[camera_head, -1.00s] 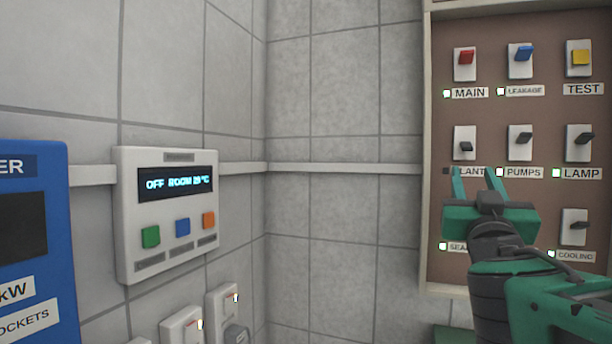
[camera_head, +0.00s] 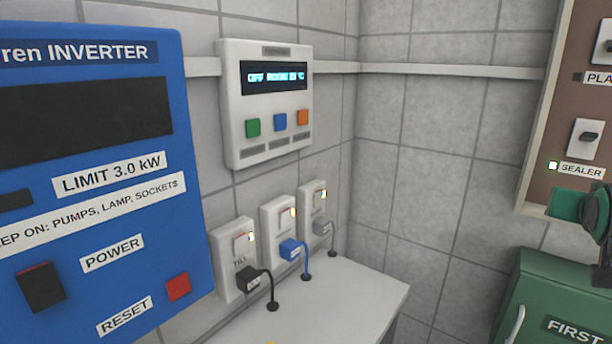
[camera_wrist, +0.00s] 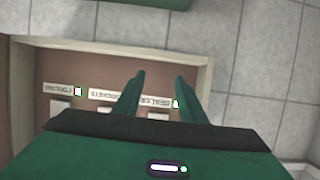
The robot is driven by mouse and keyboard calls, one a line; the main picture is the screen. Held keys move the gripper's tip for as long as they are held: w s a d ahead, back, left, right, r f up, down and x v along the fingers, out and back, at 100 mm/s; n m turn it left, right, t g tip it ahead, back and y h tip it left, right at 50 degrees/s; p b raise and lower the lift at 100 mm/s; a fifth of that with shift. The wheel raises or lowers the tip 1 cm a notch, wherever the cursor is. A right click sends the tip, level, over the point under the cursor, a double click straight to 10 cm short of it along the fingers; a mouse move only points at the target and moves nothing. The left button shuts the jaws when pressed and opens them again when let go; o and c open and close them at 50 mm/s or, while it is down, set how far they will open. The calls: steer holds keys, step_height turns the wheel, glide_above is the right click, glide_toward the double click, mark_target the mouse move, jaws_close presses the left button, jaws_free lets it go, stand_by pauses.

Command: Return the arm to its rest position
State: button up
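My gripper shows in the wrist view (camera_wrist: 158,95) with its two green fingers apart and nothing between them. The fingers point toward the lower edge of the brown switch panel (camera_wrist: 75,68), which appears upside down there. In the head view only a green and black part of my arm shows at the right edge, just below the SEALER label; the fingertips cannot be made out there. The switch panel (camera_head: 562,100) is cut off by the right edge of the head view.
A blue inverter (camera_head: 100,200) fills the left. A thermostat (camera_head: 235,140) reads OFF. Several sockets with plugs sit above a white counter (camera_head: 350,295). A green first-aid cabinet (camera_head: 530,290) stands below the panel. The tiled wall between is clear.

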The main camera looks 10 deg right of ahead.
steer(key=s+a+f+n+g+y, duration=0.1)
steer(key=s+a+f+g+y, duration=0.15)
steer(key=f, duration=0.35)
steer(key=s+a+f+g+y, duration=0.2)
steer(key=a+f, duration=0.1)
steer(key=f, duration=0.3)
steer(key=s+a+f+n+g+y, duration=0.1)
steer(key=s+a+f+g+y, duration=0.4)
steer(key=s+a+f, duration=0.2)
steer(key=shift+s+a+n, duration=0.4)
steer(key=shift+s+a, duration=0.8)
